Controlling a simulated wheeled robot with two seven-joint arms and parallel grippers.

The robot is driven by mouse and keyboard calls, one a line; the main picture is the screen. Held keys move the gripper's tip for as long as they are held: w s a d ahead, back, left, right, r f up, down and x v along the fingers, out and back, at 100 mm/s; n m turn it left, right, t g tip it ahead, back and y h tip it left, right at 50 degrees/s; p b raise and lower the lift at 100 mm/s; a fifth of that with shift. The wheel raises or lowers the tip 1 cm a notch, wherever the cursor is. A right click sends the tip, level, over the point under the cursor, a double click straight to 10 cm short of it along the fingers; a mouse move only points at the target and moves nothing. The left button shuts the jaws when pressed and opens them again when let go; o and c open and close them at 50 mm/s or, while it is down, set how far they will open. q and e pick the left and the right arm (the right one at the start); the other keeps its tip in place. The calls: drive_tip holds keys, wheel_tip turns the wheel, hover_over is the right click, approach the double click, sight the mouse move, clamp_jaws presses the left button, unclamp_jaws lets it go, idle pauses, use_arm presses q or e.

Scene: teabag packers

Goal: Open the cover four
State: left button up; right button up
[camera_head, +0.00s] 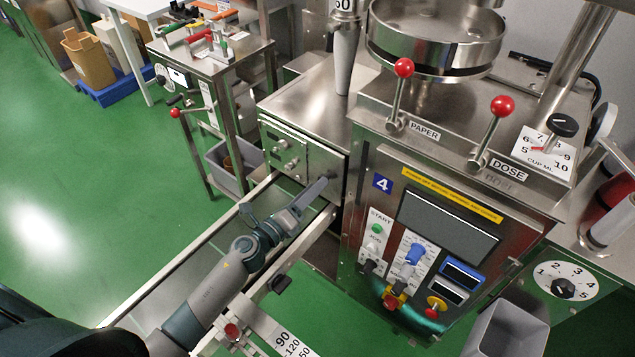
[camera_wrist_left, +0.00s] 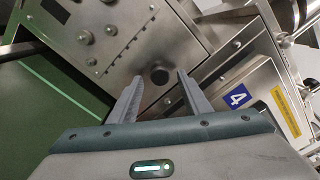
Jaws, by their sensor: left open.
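The front of the metal box on machine four carries a cover panel (camera_head: 315,164), which looks shut. A black round knob (camera_wrist_left: 159,73) sits on it in the left wrist view, and the number 4 label (camera_head: 382,183) is on the panel to its right. My left gripper (camera_head: 320,186) is in front of the cover, with its fingers pointing at it. In the left wrist view the gripper (camera_wrist_left: 159,92) is open, and the knob appears between its two fingertips. I cannot tell whether the fingers touch the knob. My right gripper is in none of the views.
A metal conveyor frame (camera_head: 182,274) runs below my left arm. The control panel (camera_head: 448,222) and the red-knobbed PAPER lever (camera_head: 403,68) and DOSE lever (camera_head: 502,106) are to the right. A grey bin (camera_head: 507,332) stands at lower right. Green floor is free at left.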

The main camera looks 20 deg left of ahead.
use_arm(q)
drive_tip(key=shift+x, duration=1.1)
use_arm(e)
drive_tip(key=shift+s+d, duration=0.2)
drive_tip(key=shift+s, duration=0.4)
use_arm(q)
drive_tip(key=shift+c, duration=0.2)
clamp_jaws()
use_arm(e)
drive_tip(key=shift+w, duration=0.15)
use_arm(q)
drive_tip(key=shift+s+a, duration=0.1)
drive_tip(key=shift+s, duration=0.05)
use_arm(e)
drive_tip(key=shift+w+f, duration=0.1)
